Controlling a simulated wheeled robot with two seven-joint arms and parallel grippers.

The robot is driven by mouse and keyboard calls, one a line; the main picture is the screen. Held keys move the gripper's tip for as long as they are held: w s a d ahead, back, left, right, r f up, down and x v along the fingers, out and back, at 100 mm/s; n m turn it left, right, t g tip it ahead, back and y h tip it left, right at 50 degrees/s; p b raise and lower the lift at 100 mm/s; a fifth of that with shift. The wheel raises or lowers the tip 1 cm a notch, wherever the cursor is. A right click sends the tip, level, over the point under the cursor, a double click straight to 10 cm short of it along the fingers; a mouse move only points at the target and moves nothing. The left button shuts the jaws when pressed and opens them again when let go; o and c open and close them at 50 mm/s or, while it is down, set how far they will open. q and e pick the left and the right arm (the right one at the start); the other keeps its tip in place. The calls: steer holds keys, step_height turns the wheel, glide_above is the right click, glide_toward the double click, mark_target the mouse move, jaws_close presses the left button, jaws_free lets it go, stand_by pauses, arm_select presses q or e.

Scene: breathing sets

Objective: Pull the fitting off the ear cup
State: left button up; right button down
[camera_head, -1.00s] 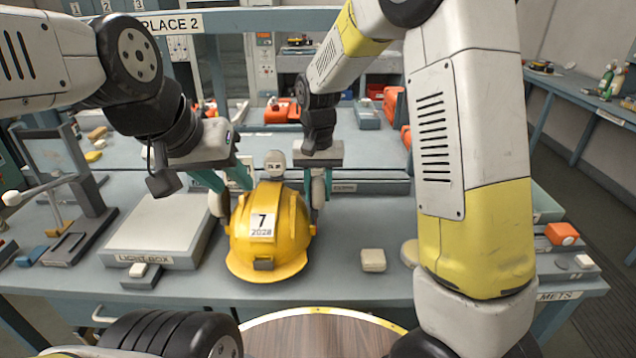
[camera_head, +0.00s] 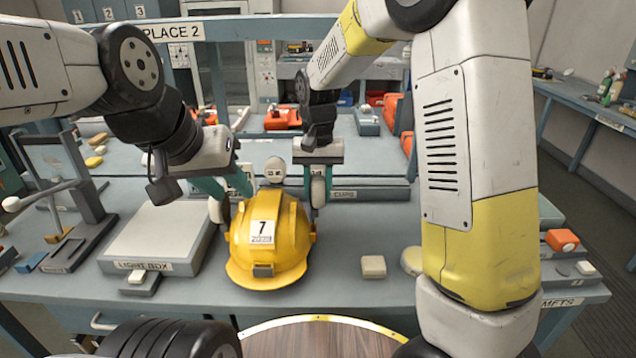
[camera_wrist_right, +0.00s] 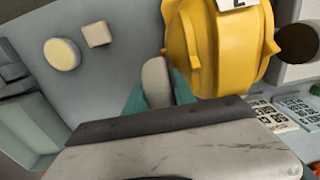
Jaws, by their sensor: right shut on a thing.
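A yellow helmet (camera_head: 270,250) with a label reading 7 stands upright on the bench. It has a grey ear cup (camera_head: 219,210) on its left side and another grey ear cup (camera_head: 318,190) on its right. My right gripper (camera_head: 320,178) reaches down over the right ear cup and is shut on it; in the right wrist view this pale cup (camera_wrist_right: 156,82) sits between the teal fingers, beside the shell. My left gripper (camera_head: 226,186) is over the left side of the helmet, its teal fingers apart near the left cup. I cannot distinguish a separate fitting.
A light box (camera_head: 158,238) lies left of the helmet, with a grey stand (camera_head: 85,180) beyond. A beige block (camera_head: 373,267) and a round pale disc (camera_head: 412,261) lie to the right. A pale rounded thing (camera_head: 275,168) is behind the helmet.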

mark_target(318, 175)
steer(key=shift+r, duration=0.1)
stand_by(0.5)
steer(key=shift+r, duration=1.9)
